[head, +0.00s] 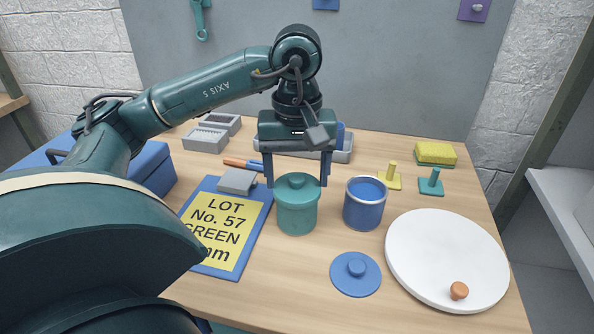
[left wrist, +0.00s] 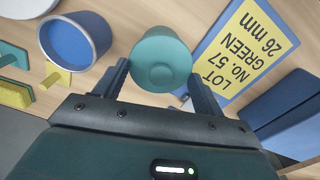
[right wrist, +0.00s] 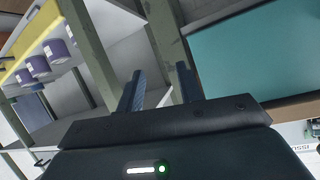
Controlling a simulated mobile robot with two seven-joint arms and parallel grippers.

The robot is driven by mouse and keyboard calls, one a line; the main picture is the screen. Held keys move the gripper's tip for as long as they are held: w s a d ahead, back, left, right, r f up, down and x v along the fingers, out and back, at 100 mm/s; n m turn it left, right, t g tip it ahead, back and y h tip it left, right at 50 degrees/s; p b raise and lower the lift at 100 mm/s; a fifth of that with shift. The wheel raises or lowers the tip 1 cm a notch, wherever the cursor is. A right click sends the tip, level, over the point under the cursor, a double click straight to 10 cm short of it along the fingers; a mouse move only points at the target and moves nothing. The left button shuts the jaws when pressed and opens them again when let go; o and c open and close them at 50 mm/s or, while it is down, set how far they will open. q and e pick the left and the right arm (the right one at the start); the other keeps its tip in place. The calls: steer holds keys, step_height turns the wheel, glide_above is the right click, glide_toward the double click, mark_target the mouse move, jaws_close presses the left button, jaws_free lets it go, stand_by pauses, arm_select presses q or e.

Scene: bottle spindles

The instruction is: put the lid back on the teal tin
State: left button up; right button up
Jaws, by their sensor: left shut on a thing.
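The teal tin (head: 297,217) stands upright on the wooden table, right of the sign board. Its teal lid (head: 297,190), with a round knob, is at the top of the tin; I cannot tell whether it is fully seated. My left gripper (head: 297,181) points down from above with one finger on each side of the lid, shut on it. The left wrist view shows the lid (left wrist: 161,77) from above, covering the tin's mouth. My right gripper (right wrist: 160,88) is open and empty, away from the table work, beside a shelf frame.
An open blue tin (head: 363,213) stands close on the right, its blue lid (head: 355,274) lying in front. A white disc (head: 440,250) with an orange knob lies further right. The sign board (head: 222,235) is at left. Yellow and teal pegs and a sponge (head: 436,154) stand behind right.

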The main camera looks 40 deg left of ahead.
arm_select(q)
steer(key=shift+f+b, duration=0.25)
steer(key=shift+b, duration=0.2)
stand_by(0.8)
stand_by(0.3)
steer(key=o, duration=1)
steer(key=shift+o, duration=0.6)
steer(key=shift+r, duration=0.1)
steer(key=shift+r+p, duration=1.8)
steer(key=shift+r, duration=0.6)
steer(key=shift+r+p, duration=1)
steer(key=shift+r, duration=0.1)
steer(key=shift+c, duration=0.2)
